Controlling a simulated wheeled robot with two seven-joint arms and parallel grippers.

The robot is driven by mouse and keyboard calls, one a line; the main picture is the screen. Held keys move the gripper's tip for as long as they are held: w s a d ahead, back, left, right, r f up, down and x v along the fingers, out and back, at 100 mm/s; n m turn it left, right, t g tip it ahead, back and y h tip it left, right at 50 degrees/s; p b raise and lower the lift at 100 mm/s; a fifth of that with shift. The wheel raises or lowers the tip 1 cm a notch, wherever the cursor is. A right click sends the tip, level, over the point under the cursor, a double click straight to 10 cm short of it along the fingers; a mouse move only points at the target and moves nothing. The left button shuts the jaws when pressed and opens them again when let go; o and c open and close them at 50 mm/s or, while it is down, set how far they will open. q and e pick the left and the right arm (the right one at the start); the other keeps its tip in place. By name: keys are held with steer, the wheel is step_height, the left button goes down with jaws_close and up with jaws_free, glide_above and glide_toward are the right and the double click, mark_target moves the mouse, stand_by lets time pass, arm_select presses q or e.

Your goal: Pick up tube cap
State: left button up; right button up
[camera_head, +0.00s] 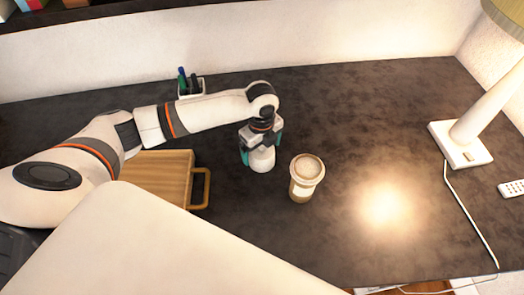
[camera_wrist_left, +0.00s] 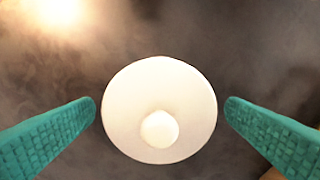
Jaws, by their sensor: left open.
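A white round tube cap (camera_wrist_left: 160,95) with a raised round knob is in the middle of the left wrist view. In the head view the white cap (camera_head: 262,159) shows under my left gripper, on the dark tabletop (camera_head: 330,110). My left gripper (camera_head: 261,158) is open and points down over it. In the wrist view the left gripper's teal fingers (camera_wrist_left: 161,112) stand on either side of the cap, with a gap on each side. The cap's upper part is partly hidden by the gripper in the head view. My right gripper is not in view.
A lidded coffee cup (camera_head: 305,178) stands close to the right of my left gripper. A wooden board with a handle (camera_head: 160,178) lies to the left. A pen holder (camera_head: 190,88) is at the back.

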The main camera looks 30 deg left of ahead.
arm_select(q)
steer(key=shift+f, duration=1.5)
steer(key=c, duration=1)
steer(key=shift+r, duration=0.1)
steer(key=shift+c, duration=0.2)
step_height(320, 180, up, 10)
steer(key=shift+b, duration=0.4)
